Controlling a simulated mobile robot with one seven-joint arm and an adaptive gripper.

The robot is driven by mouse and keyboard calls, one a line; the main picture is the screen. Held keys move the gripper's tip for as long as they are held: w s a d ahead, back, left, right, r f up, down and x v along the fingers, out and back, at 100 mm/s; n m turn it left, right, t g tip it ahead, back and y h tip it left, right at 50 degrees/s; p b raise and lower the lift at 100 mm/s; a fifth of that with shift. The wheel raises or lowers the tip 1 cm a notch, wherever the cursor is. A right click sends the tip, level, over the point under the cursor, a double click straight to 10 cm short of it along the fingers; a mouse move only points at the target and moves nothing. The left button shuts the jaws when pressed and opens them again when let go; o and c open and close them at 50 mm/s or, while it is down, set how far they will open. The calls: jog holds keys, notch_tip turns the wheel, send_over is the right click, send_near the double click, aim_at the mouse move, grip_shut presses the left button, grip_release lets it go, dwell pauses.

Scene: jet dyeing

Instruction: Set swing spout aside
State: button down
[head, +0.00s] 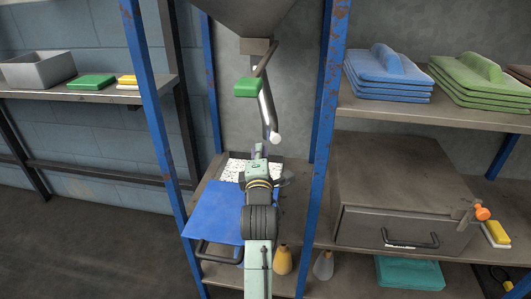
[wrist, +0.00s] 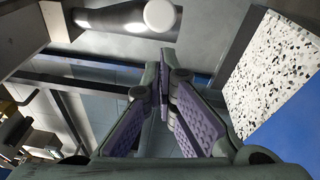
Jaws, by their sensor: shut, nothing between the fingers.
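The swing spout (head: 267,108) is a grey metal tube with a pale round end. It hangs tilted below the hopper, and a green-gripped handle (head: 247,87) sticks out near its top, to the left. My gripper (head: 258,146) is just below the spout's lower end, pointing away from the head camera. In the wrist view the spout (wrist: 120,18) lies across the top, beyond my fingertips and apart from them. My purple-padded fingers (wrist: 163,78) meet at the tips, shut and empty. The fingertips are small and partly hidden by my arm in the head view.
Blue posts (head: 325,110) flank the bay. A grey hopper (head: 240,14) is overhead. Below lie a speckled white slab (head: 235,169) and a blue sheet (head: 212,212). A metal box (head: 395,190) stands right, under a shelf with blue and green stacks (head: 388,75).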

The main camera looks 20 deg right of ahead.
jog(key=d+b+v, duration=0.1)
jog(key=v, duration=0.9)
jog(key=shift+s+d+b, duration=0.25)
jog(key=shift+s+b, duration=0.05)
jog(key=shift+b, duration=0.1)
jog(key=shift+r, duration=0.1)
